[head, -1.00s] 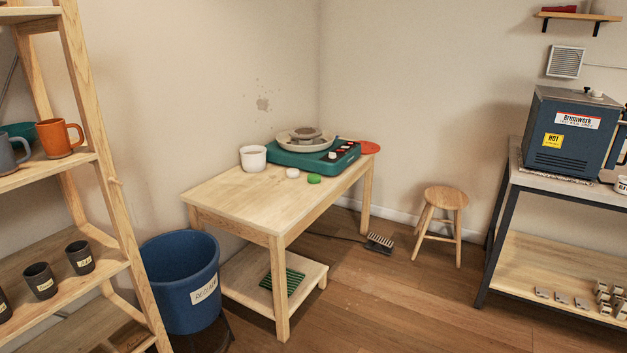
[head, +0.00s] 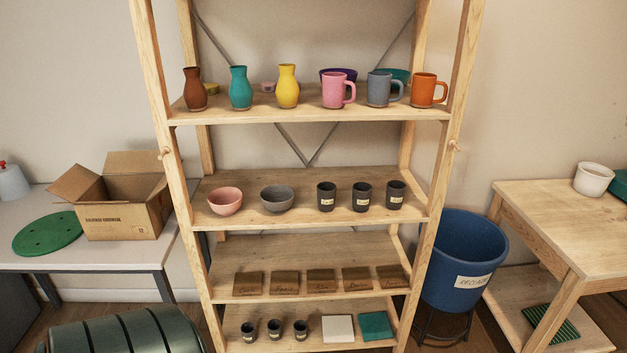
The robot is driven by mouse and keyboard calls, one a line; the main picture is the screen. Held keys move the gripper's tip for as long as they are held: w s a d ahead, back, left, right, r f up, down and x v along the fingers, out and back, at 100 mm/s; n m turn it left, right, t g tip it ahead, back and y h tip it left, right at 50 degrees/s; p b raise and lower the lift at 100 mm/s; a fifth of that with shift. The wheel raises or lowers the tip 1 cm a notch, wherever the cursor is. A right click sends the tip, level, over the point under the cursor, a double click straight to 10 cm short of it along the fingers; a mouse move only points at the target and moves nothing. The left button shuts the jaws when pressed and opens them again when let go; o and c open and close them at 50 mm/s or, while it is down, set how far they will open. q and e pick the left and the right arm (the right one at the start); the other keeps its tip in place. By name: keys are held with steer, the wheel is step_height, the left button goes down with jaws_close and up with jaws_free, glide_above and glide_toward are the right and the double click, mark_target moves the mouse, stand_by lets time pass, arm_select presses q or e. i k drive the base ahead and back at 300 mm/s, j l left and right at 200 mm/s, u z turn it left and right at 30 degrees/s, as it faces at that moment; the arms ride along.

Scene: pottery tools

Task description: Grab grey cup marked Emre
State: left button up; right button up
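Three dark grey cups stand upright in a row on the second shelf from the top, toward its right: a left one (head: 326,196), a middle one (head: 361,196) and a right one (head: 395,195). Each has a pale name label, but the writing is too small to read, so I cannot tell which says Emre. A grey mug with a handle (head: 380,88) stands on the top shelf between a pink and an orange mug. Three smaller dark cups (head: 274,330) stand on the bottom shelf. Neither of my grippers is in view.
The wooden shelf unit (head: 445,165) also holds vases, a pink bowl (head: 225,201), a grey bowl (head: 277,198) and labelled brown tiles. A blue bucket (head: 462,255) and a wooden table (head: 545,215) stand right. A cardboard box (head: 125,215) sits on the left table.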

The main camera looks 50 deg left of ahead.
mark_target(326, 197)
steer(key=u, duration=1.55)
